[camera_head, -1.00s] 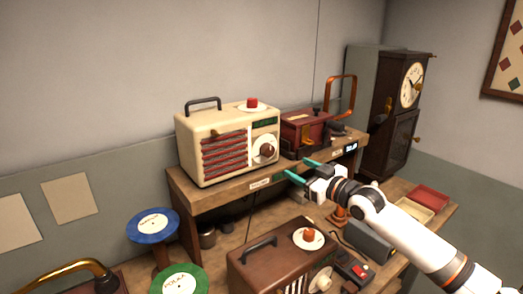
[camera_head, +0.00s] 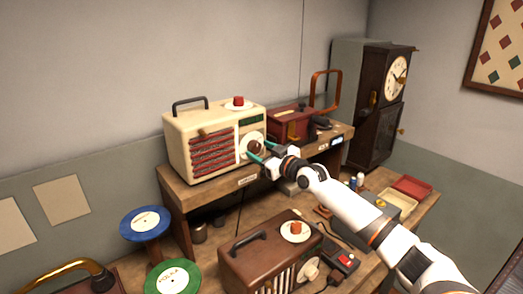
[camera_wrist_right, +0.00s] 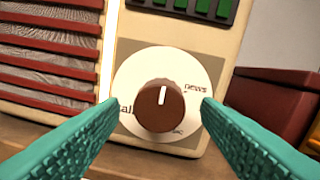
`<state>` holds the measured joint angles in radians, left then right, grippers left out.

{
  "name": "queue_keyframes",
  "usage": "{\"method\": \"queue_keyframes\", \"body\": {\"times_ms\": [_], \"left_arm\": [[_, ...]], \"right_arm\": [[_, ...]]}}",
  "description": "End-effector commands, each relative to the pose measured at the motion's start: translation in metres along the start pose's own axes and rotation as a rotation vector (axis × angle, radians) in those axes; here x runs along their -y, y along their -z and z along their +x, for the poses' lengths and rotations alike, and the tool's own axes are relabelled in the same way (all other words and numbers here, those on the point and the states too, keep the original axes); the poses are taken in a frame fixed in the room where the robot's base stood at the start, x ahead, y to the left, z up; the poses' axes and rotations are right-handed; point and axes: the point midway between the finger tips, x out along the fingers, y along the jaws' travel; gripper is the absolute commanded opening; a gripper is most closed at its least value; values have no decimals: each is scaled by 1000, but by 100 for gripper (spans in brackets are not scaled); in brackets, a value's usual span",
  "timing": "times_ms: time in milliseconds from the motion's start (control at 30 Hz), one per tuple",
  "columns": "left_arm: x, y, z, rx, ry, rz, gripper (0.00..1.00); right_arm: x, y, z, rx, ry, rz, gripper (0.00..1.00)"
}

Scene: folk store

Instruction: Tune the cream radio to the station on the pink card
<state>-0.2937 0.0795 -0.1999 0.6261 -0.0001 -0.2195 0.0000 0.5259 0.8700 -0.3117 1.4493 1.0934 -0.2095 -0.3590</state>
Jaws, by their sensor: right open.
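The cream radio (camera_head: 205,143) stands on the raised wooden shelf, with red grille slats and a red knob on top. Its front dial (camera_head: 250,147) has a brown knob (camera_wrist_right: 160,105) whose white pointer is roughly upright. "news" is legible at the dial's upper right in the right wrist view; lettering at the left is partly hidden by a finger. My right gripper (camera_head: 262,152) is at the dial, its teal fingers open and apart on either side of the knob, not closed on it. I see no pink card. My left gripper is not in view.
A red box (camera_head: 290,122) stands right of the cream radio, and a dark clock (camera_head: 380,105) beyond. Below are a brown radio (camera_head: 262,262), a blue reel (camera_head: 146,222), a green reel (camera_head: 173,278) and a red tray (camera_head: 412,188).

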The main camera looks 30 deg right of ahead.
Motion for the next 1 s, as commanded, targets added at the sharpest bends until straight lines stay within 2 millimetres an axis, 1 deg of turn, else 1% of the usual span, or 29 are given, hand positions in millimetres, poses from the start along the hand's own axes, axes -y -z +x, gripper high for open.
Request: {"method": "queue_keyframes", "body": {"times_ms": [133,300,333,600,833,1000], "left_arm": [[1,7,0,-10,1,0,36],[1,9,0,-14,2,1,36],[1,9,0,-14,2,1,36],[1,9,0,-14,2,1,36],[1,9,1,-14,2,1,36],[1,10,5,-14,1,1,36]], "right_arm": [[0,-1,3,1,0,0,58],[0,0,3,0,0,0,58],[0,0,3,0,0,0,56],[0,0,3,0,0,0,13],[0,0,3,1,0,19,13],[-1,2,3,4,0,84,13]]}}
